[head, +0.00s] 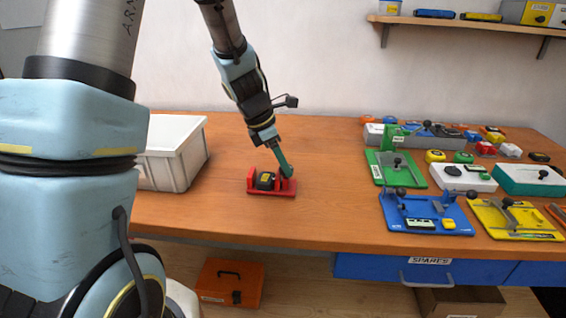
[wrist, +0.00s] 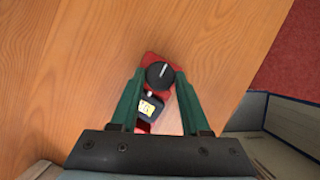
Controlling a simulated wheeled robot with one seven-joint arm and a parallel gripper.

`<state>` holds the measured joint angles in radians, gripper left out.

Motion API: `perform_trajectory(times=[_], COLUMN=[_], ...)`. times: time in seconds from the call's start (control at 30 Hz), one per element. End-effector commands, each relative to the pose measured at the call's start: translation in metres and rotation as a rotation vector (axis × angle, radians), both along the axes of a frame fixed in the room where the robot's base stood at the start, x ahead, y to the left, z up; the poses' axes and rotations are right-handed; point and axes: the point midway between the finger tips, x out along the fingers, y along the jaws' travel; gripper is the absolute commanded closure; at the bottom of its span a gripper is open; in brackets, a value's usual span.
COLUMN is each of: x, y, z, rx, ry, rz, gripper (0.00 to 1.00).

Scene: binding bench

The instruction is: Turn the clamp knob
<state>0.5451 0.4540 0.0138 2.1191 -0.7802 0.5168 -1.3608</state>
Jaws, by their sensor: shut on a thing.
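The red clamp (head: 271,192) sits on the wooden bench, left of the middle in the head view. It holds a black block with a yellow label (wrist: 147,106). The clamp knob (wrist: 159,74) is round and black with a white pointer line, at one end of the red clamp. My gripper (wrist: 160,72) is shut on the knob, one green finger on each side of it. In the head view my gripper (head: 287,174) comes down on the right end of the clamp and mostly hides the knob.
A white bin (head: 180,153) stands left of the clamp. On the right are a green fixture (head: 378,172), a blue fixture (head: 395,216), a yellow fixture (head: 490,222) and several small blocks. The bench is bare between the clamp and these fixtures. A shelf (head: 470,25) hangs above.

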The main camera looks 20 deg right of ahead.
Motion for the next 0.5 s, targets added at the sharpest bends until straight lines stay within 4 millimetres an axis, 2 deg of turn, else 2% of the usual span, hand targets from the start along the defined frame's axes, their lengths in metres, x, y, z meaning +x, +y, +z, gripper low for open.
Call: perform_trajectory(times=[0.27, 0.5], x=[0.0019, 0.0036], y=[0.0004, -0.0004], z=[0.0012, 0.002], rx=[0.001, 0.001], ry=[0.0, 0.001], rz=[-0.113, -0.314], gripper=[1.0, 1.0])
